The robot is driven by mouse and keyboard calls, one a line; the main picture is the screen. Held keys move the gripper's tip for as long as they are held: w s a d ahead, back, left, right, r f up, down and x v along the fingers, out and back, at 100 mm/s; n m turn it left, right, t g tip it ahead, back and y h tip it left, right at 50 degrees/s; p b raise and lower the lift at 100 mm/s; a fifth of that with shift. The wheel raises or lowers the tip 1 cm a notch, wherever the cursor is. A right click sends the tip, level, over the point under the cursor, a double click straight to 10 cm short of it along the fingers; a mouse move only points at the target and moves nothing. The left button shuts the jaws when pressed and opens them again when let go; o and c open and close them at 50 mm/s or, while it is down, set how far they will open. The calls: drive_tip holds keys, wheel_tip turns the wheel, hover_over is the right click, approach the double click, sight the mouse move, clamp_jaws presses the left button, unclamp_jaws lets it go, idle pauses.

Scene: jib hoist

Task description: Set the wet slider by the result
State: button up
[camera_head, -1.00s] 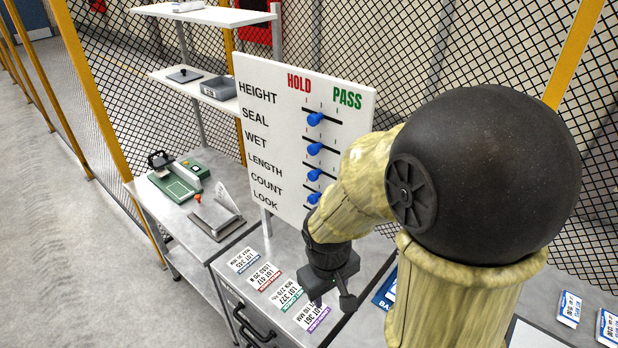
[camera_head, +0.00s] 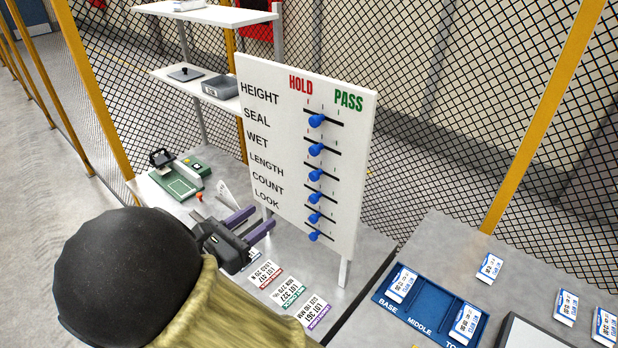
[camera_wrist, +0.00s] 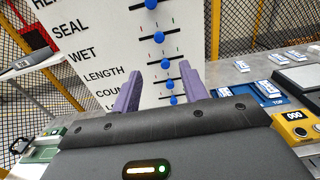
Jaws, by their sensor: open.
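The white board (camera_head: 285,165) has rows for HEIGHT, SEAL, WET, LENGTH, COUNT and LOOK under HOLD and PASS. The wet slider (camera_head: 315,175) is the third blue knob down; it also shows in the wrist view (camera_wrist: 158,37). My gripper (camera_head: 253,226) is low and left of the sliders in the head view, apart from the board. In the wrist view its purple fingers (camera_wrist: 157,88) are open and empty, pointing at the board, with the wet slider above their tips.
Lot cards (camera_head: 277,284) lie on the bench below the board. A green device (camera_head: 178,182) stands on the left bench. A blue tray (camera_head: 430,300) holds packets at right. A yellow device reading 000 (camera_wrist: 297,122) shows in the wrist view. A mesh fence is behind.

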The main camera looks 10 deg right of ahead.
sight(312, 177)
drive_tip(key=shift+w+d+r, duration=0.1)
drive_tip(key=shift+w, duration=0.05)
drive_tip(key=p+x, duration=0.5)
drive_tip(key=x, duration=1.1)
drive_tip(key=shift+p, duration=0.3)
drive_tip(key=shift+w+d, duration=0.35)
drive_tip(key=shift+d, duration=0.15)
clamp_jaws()
